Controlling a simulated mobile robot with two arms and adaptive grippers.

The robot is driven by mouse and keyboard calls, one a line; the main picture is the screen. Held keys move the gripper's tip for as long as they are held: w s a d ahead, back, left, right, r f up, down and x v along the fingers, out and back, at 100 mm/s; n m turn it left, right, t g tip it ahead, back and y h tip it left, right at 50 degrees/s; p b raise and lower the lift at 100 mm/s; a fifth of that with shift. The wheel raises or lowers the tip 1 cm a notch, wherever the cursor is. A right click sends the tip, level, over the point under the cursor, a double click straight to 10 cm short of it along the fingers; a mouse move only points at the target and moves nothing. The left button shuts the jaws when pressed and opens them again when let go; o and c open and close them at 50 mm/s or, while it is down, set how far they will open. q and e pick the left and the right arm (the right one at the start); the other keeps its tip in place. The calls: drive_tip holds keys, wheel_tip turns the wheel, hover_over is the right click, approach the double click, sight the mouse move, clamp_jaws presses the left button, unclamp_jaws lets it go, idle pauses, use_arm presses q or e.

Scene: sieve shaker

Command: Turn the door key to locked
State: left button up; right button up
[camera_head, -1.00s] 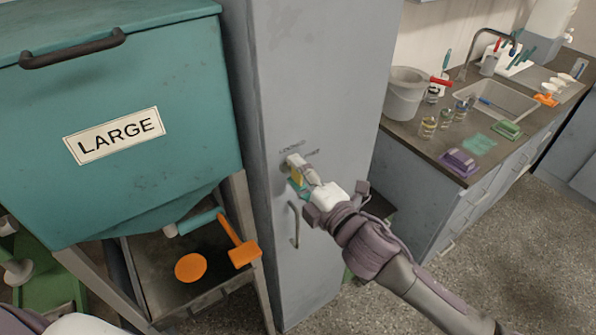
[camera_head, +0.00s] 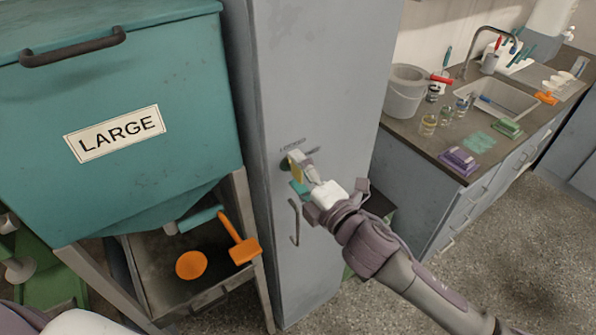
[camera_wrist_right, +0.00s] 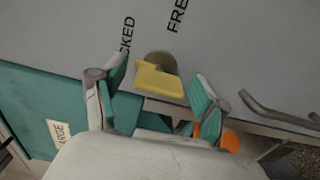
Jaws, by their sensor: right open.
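A yellow key (camera_wrist_right: 158,80) sits in a round lock on the grey cabinet door (camera_head: 318,90). In the right wrist view, the lettering "FREE" and part of "LOCKED" show beside the lock. My right gripper (camera_wrist_right: 158,95) is open, with one green-padded finger on each side of the key and a visible gap to both. In the head view, my right gripper (camera_head: 303,178) is right at the lock and partly hides the key. Which label the key points to is hard to tell. My left gripper is not clearly in view.
A door handle (camera_head: 294,222) is just below the lock. A teal bin labelled LARGE (camera_head: 190,60) stands close on the left, with an orange scoop (camera_head: 243,252) under it. A counter with a sink (camera_head: 490,100) is on the right.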

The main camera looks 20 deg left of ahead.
drive_tip(key=shift+d, duration=0.1)
drive_tip(key=v, duration=1.2)
